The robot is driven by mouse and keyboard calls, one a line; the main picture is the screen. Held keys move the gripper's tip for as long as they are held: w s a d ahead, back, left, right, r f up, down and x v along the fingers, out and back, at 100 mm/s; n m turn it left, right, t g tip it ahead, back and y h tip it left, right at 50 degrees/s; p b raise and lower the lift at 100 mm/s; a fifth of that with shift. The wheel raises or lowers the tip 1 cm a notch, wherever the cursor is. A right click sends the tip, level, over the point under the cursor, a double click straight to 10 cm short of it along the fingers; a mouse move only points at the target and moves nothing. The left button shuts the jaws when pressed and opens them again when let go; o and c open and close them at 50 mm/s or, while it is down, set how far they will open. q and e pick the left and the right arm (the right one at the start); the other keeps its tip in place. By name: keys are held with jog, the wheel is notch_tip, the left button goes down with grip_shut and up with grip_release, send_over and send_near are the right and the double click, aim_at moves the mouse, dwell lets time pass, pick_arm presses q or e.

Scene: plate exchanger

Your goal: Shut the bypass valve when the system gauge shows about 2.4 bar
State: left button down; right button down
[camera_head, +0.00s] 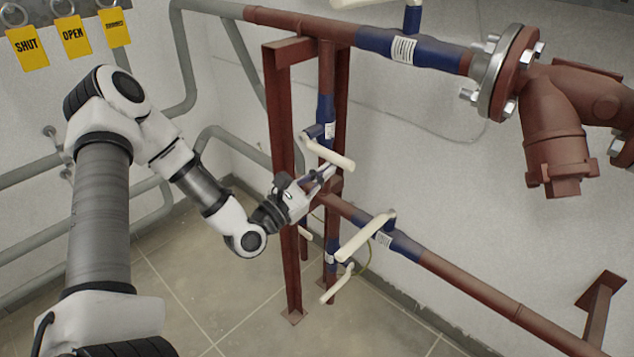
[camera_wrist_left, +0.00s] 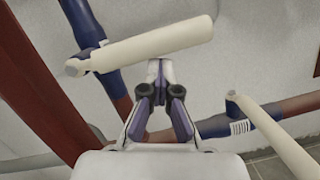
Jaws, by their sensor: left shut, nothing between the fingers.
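A blue valve (camera_head: 326,112) sits on the vertical pipe between two horizontal pipes. Its cream lever (camera_head: 329,152) sticks out across the pipe; no label in view names it as the bypass valve. The lever also shows large in the left wrist view (camera_wrist_left: 150,46), crosswise to the blue valve body (camera_wrist_left: 88,30). My left gripper (camera_head: 331,171) is shut and empty, its fingertips (camera_wrist_left: 157,68) close to the lever's lower side; I cannot tell whether they touch it. No system gauge is visible in either view. My right gripper is out of view.
A blue valve (camera_head: 395,46) is on the upper pipe, its lever cut off. Another lever (camera_head: 366,235) is on the lower pipe, and a small lever (camera_head: 337,284) hangs below. A red frame (camera_head: 284,190) stands beside my gripper. Yellow tags (camera_head: 73,35) hang at upper left.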

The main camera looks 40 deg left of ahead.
pick_arm(q)
jog(key=s+f, duration=0.6)
jog(key=s, duration=0.3)
jog(key=shift+s+a+f, duration=0.2)
jog(key=shift+s+a, duration=0.1)
jog(key=shift+a, duration=0.05)
